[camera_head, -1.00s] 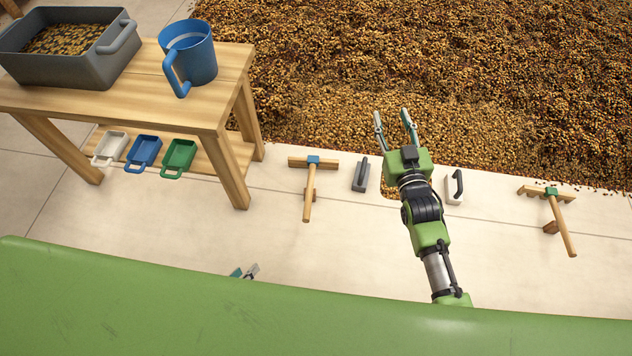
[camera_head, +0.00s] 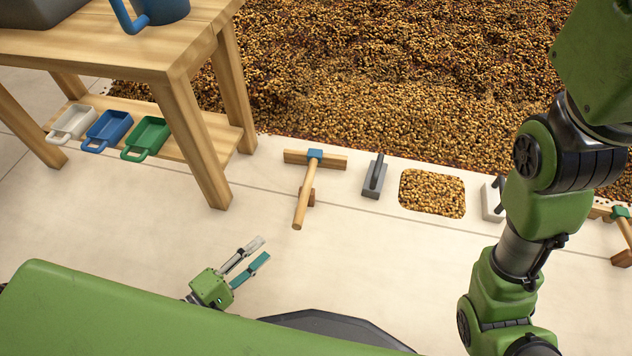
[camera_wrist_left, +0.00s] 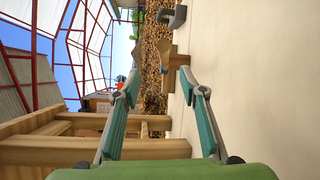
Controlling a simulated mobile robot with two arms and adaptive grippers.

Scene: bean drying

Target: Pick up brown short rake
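A wooden rake (camera_head: 302,199) with a blue joint lies on the pale floor between the table and the bean bed, its crossbar toward the beans and its handle toward me. A second wooden rake with a green joint (camera_head: 621,212) shows partly at the right edge. My left gripper (camera_head: 257,252) is open and empty, below and left of the blue-jointed rake, apart from it. In the left wrist view the open fingers (camera_wrist_left: 158,86) point toward wooden rake parts (camera_wrist_left: 179,62) ahead. My right arm crosses the right side; its gripper is out of the picture.
A wooden table (camera_head: 175,50) stands at left, with white, blue and green scoops (camera_head: 148,136) on its low shelf. A grey block tool (camera_head: 374,179), a patch of beans (camera_head: 432,194) and a white tool (camera_head: 490,200) lie right of the rake. Floor before the rake is clear.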

